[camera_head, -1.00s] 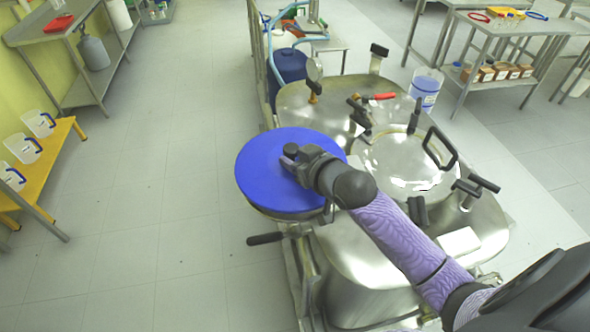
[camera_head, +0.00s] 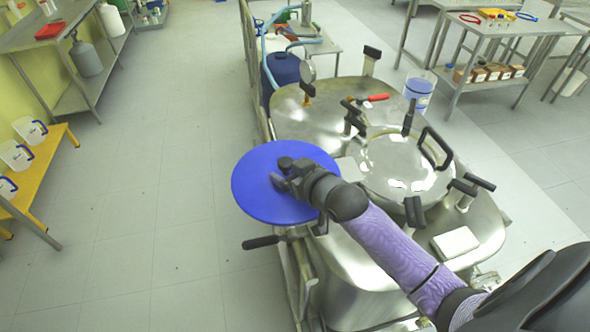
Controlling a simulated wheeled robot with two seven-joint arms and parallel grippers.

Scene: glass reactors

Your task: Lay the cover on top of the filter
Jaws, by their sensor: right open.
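The cover is a round blue disc (camera_head: 258,200) with a dark knob (camera_head: 286,163) on it. It lies at the left side of the steel reactor, over the filter, whose body is mostly hidden under it. A dark handle (camera_head: 262,242) sticks out below the disc's front edge. My right gripper (camera_head: 282,180) is over the right part of the cover, with its fingers open beside the knob. My left gripper is not in view.
A blue drum (camera_head: 284,72) stands behind. The floor to the left (camera_head: 150,220) is free.

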